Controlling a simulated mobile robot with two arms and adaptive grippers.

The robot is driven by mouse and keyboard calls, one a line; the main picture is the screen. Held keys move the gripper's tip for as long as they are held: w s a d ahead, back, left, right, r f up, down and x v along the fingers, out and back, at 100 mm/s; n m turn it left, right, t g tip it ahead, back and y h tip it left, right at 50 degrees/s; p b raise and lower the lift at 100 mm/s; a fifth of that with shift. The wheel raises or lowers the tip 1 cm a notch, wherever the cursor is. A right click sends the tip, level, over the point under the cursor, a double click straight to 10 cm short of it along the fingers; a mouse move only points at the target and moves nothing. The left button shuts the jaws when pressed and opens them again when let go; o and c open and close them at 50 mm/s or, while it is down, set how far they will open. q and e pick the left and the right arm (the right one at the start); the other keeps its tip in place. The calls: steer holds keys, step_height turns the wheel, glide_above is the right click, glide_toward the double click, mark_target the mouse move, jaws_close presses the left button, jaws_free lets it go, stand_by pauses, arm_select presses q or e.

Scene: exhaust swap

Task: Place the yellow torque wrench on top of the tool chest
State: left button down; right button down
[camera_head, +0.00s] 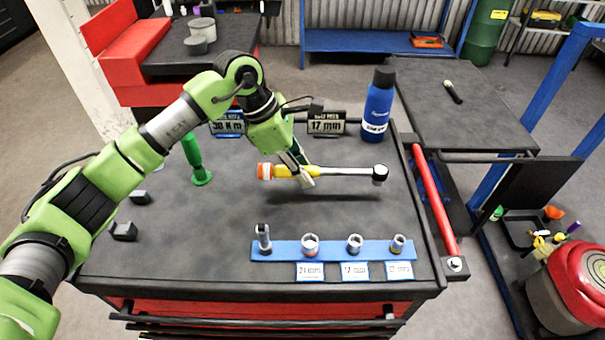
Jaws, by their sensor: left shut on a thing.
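The yellow torque wrench (335,171) has an orange handle end at the left and a dark ratchet head at the right. It lies level just above the top of the tool chest (220,235), with a shadow on the dark surface beneath it. My left gripper (304,176) is shut on the wrench near the handle. A small gap seems to show between wrench and surface. My right gripper is not in view.
A blue socket rail (332,250) with several sockets lies along the front. A green tool (197,160) stands at left, near small black blocks (124,231). Signs (327,123) and a blue bottle (378,104) stand at the back. The middle surface is clear.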

mark_target(303, 192)
arm_select(q)
steer(key=shift+w+f+p, duration=0.25)
steer(key=shift+f+p, duration=0.05)
steer(key=shift+f, duration=0.2)
step_height(303, 192, down, 3)
steer(key=shift+r+p, duration=0.15)
steer(key=shift+p, duration=0.2)
steer(key=c, duration=1.9)
jaws_free()
steer(key=shift+a+r, duration=0.2)
steer(key=shift+r, duration=0.05)
steer(key=b+v, duration=0.3)
steer(key=v, duration=0.7)
steer(key=shift+a+r+b, duration=0.1)
steer(key=shift+r+b, duration=0.1)
steer(key=shift+b, duration=0.15)
steer(key=shift+a+r, duration=0.2)
steer(key=shift+r, duration=0.25)
